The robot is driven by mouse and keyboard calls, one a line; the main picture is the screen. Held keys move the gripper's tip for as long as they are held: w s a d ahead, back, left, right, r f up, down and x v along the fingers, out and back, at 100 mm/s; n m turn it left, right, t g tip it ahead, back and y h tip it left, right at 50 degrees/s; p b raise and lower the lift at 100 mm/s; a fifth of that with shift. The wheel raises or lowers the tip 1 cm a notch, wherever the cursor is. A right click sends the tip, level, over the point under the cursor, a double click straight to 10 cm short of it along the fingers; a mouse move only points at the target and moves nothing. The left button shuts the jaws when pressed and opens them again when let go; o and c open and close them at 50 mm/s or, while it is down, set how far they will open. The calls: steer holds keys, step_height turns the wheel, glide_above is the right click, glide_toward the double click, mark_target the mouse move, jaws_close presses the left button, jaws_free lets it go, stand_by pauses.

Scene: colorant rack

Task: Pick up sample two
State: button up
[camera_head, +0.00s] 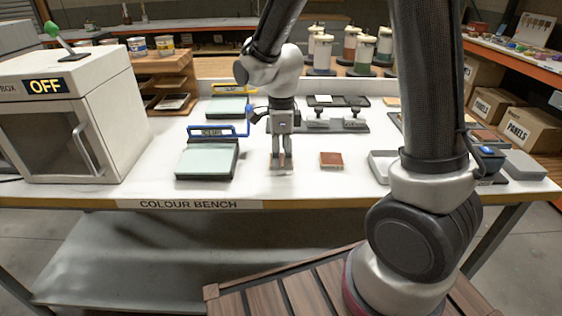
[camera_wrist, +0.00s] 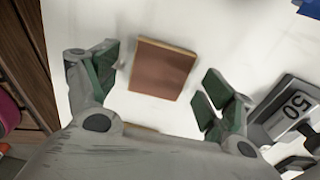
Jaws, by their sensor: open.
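A flat reddish-brown square sample with a pale edge (camera_wrist: 161,69) lies on the white bench, between and slightly ahead of my spread fingers in the wrist view. In the head view my gripper (camera_head: 282,163) points straight down low over the bench, and its fingers hide most of this sample. My gripper (camera_wrist: 157,88) is open, with green pads apart from the sample on both sides. A second reddish-brown sample (camera_head: 331,159) lies just to the right in the head view. No number shows on either sample, so I cannot tell which is sample two.
A glass-topped tray with a blue handle (camera_head: 207,160) stands left of my gripper. Grey weights (camera_head: 354,123) stand behind; one marked 50 (camera_wrist: 291,105) is close in the wrist view. A white box cabinet reading OFF (camera_head: 66,115) stands far left.

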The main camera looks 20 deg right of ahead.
steer(key=shift+f, duration=0.35)
steer(key=c, duration=1)
steer(key=shift+r, duration=0.15)
